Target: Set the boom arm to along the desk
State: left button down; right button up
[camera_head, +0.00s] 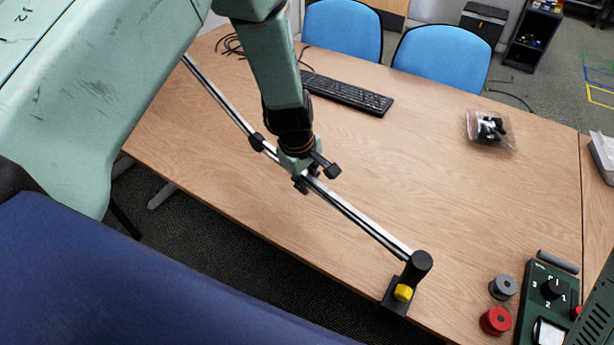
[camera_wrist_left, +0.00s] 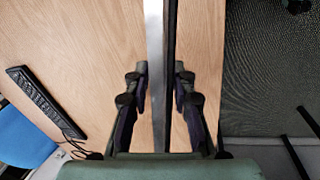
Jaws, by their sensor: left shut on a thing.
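The boom arm (camera_head: 365,225) is a long silver bar with dark edges. It runs from a black post (camera_head: 416,268) with a yellow knob (camera_head: 403,292), clamped at the desk's near edge, up to the far left. My left gripper (camera_head: 316,178) is shut on the bar near its middle. In the left wrist view the boom arm (camera_wrist_left: 154,30) passes between the two fingers of my left gripper (camera_wrist_left: 158,88). There the bar looks nearly parallel to the desk edge. The bar's far end is hidden behind my arm. My right gripper is not in view.
The wooden desk (camera_head: 440,170) is mostly clear. A keyboard (camera_head: 347,93) lies at the back, and a bag of black parts (camera_head: 490,130) at the right. A red spool (camera_head: 495,320), a grey spool (camera_head: 503,287) and a green control box (camera_head: 548,300) sit at the front right. Blue chairs (camera_head: 442,57) stand behind.

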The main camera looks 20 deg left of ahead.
pick_arm(q)
jog(key=shift+r, duration=0.1)
jog(key=c, duration=1.1)
grip_release()
jog(key=shift+s, duration=0.15)
jog(key=r, duration=0.4)
jog(key=s+r, duration=0.1)
jog(key=r, duration=0.2)
jog(key=s+a+r, duration=0.1)
jog(key=r, duration=0.3)
jog(key=shift+s+r, duration=0.1)
jog(key=shift+r, duration=0.25)
jog(key=s+a+f+m+g+b, duration=0.1)
jog(key=s+f+m+b, duration=0.25)
jog(key=s+f, duration=0.45)
jog(key=s+a+f+m+b, duration=0.15)
jog(key=s+f+b, duration=0.25)
jog(key=f, duration=0.9)
jog(key=s+f+m+b, duration=0.2)
jog(key=s+f+m, duration=0.1)
jog(key=s, duration=0.3)
jog(key=s+f+m+b, duration=0.2)
jog(key=s+f, duration=0.3)
jog(key=s, duration=0.1)
jog(key=s+d+f+m+g+b, duration=0.1)
jog(key=s+f+m+b, duration=0.2)
jog(key=s+f, duration=0.2)
jog(key=shift+s+m+y, duration=0.3)
jog(key=shift+s+y, duration=0.1)
jog(key=shift+s, duration=0.2)
